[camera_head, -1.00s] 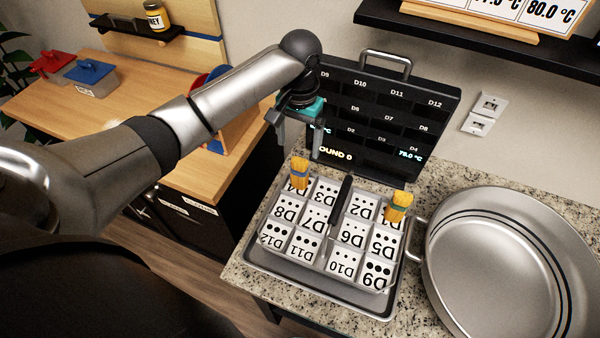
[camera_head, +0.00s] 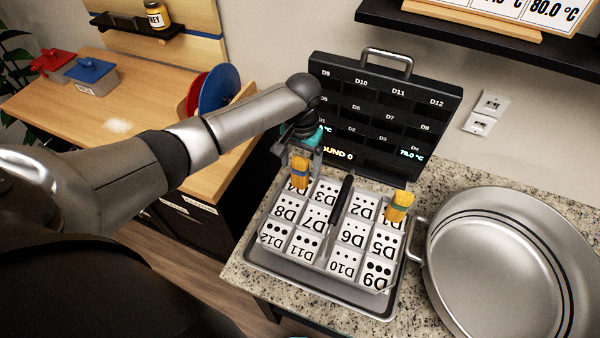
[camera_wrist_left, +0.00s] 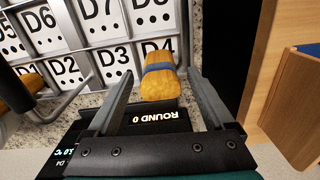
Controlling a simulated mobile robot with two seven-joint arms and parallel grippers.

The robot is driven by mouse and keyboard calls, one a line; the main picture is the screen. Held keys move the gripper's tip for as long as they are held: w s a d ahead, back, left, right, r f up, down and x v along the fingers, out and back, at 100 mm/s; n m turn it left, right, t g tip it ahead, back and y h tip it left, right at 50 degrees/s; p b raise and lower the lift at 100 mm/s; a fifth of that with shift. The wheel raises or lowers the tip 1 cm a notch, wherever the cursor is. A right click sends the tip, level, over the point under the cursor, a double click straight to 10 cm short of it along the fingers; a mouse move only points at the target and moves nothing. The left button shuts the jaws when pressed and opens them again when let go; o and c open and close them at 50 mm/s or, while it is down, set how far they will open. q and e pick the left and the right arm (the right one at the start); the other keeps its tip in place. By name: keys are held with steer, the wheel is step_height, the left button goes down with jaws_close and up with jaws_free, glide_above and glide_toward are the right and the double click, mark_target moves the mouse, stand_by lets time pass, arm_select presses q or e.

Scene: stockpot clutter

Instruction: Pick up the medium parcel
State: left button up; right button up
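Two yellow-orange bundles with blue bands stand in a compartment tray (camera_head: 262,262). One bundle (camera_head: 300,172) is at D4, and the other (camera_head: 397,207) is at D1. I cannot tell from size which is the medium parcel. My left gripper (camera_head: 298,158) is low over the D4 bundle. In the left wrist view the D4 bundle (camera_wrist_left: 161,82) lies between the open fingers of the gripper (camera_wrist_left: 160,76), with a gap visible on each side. The D1 bundle (camera_wrist_left: 12,92) is partly cut off at the left edge there. My right gripper is not in view.
A black handle (camera_head: 341,200) rises from the tray's middle. A black display panel (camera_head: 385,115) stands close behind the tray. A large steel pot (camera_head: 500,265) is at the right on the granite counter (camera_head: 245,275). A wooden table (camera_head: 110,125) is at the left.

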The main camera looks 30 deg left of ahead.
arm_select(q)
jaws_close()
stand_by(0.5)
steer(key=shift+r, duration=0.1)
